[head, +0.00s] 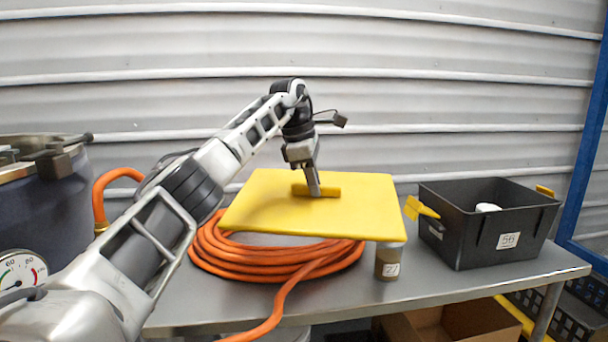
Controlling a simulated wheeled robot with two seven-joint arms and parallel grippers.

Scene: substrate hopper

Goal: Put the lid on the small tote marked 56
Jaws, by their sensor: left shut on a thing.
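The yellow lid (270,208) is a flat panel with a raised bar handle (327,191) on top. My left gripper (316,190) is shut on the lid's handle and holds the lid, a little tilted, over the orange hose coil. The small tote (465,241) is a dark open box with a white label reading 56, standing on the right part of the table. Yellow clips stick out at its left and right ends. A white round thing (488,207) shows inside it. The lid is left of the tote and apart from it. My right gripper is not in view.
An orange hose (240,262) lies coiled on the grey table (430,284). A small jar (389,263) marked 21 stands between coil and tote, close under the lid's right edge. A dark vessel with a gauge (20,272) stands left. A cardboard box (405,327) sits below.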

